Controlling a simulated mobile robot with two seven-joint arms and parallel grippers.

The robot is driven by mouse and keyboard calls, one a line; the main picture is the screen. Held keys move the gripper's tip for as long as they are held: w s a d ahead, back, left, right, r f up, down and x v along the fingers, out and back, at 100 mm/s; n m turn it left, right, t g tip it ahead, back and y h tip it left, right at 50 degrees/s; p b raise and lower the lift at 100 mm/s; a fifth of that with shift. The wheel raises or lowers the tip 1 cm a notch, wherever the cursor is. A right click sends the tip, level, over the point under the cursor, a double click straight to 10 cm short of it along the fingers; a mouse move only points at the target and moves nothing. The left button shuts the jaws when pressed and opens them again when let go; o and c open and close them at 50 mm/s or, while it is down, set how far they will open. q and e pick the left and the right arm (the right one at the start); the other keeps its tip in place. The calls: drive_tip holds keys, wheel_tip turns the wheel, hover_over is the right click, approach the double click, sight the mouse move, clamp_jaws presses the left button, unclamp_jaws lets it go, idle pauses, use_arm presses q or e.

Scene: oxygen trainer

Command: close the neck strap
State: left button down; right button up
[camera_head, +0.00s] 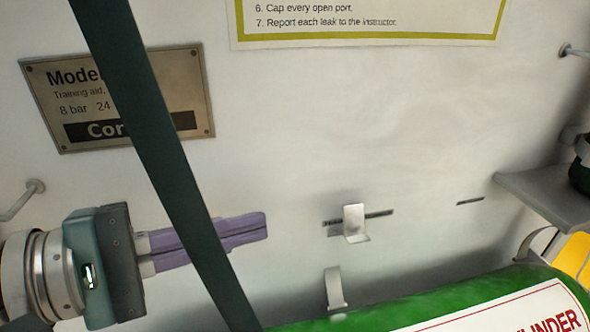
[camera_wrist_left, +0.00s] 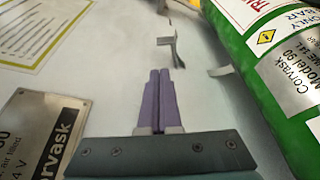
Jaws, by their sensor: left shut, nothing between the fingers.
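My left gripper (camera_head: 258,227) comes in from the left in the head view, its purple fingers together and empty. In the left wrist view its fingers (camera_wrist_left: 160,76) point up the picture toward a bent metal tab (camera_wrist_left: 174,50). In the head view this tab (camera_head: 354,222) sticks out of a wall slot, to the right of the fingertips and apart from them. A curved grey metal strip (camera_head: 334,288) stands below the tab, at the edge of the green cylinder (camera_head: 430,303). I cannot tell which metal piece is the neck strap. My right gripper is not in view.
A dark green upright bar or band (camera_head: 165,150) crosses in front of my left fingers. A second slot (camera_head: 470,201) and a grey shelf (camera_head: 545,190) lie to the right. A model plate (camera_head: 190,85) is on the pale wall.

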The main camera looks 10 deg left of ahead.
sight(328, 212)
use_arm(q)
drive_tip(key=b+x, duration=0.1)
drive_tip(key=x, duration=0.7)
drive_tip(key=shift+d, duration=0.3)
drive_tip(key=shift+w+d, duration=0.3)
drive_tip(key=shift+d, duration=0.15)
drive_tip(key=shift+d+b, duration=0.1)
drive_tip(key=shift+b, duration=0.35)
